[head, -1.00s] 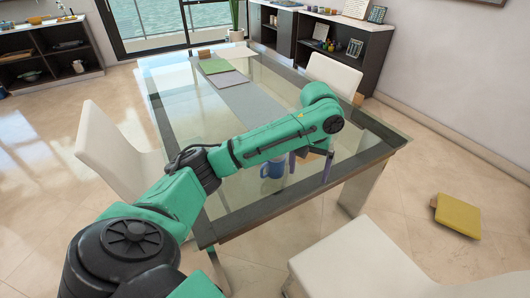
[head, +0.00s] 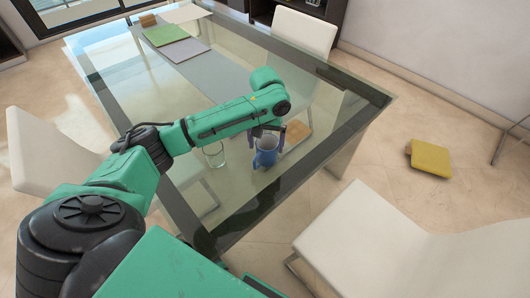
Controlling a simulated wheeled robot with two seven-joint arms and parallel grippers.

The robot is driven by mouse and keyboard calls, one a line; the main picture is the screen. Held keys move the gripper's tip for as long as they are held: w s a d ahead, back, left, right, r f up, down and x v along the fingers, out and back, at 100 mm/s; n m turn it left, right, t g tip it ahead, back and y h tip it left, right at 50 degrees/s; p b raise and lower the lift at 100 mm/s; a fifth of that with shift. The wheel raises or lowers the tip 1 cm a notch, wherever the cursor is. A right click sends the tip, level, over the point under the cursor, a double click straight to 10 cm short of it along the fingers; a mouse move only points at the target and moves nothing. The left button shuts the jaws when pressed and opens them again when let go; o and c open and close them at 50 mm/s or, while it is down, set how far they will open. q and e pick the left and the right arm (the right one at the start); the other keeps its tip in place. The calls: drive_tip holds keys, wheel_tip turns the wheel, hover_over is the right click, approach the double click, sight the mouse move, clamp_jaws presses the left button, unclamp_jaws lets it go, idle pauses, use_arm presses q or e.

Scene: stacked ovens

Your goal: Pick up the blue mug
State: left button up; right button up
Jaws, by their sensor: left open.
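The blue mug (head: 264,158) stands upright on the glass table top, near the table's front right part. My left arm reaches in from the left, and its left gripper (head: 270,139) is at the mug's rim. The gripper is open, with one finger showing at the right side of the mug. The arm's end partly hides the fingers, so I cannot tell if they touch the mug. My right gripper is not in view.
A clear drinking glass (head: 214,155) stands left of the mug. A brown wooden block (head: 297,131) lies just right of it. White chairs (head: 375,235) surround the glass table (head: 236,222). A yellow cushion-like object (head: 430,158) lies on the floor at right.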

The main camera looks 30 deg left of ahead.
sight(267, 154)
use_arm(q)
wheel_tip(267, 154, down, 4)
drive_tip(key=shift+f, duration=0.25)
drive_tip(key=shift+w+f, duration=0.1)
drive_tip(key=shift+f, duration=0.2)
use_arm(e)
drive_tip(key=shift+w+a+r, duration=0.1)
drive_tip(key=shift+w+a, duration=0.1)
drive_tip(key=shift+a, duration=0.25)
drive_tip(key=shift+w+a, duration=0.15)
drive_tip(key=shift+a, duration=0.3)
use_arm(q)
drive_tip(key=c, duration=1.5)
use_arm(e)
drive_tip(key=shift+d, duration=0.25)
use_arm(q)
drive_tip(key=shift+r, duration=0.1)
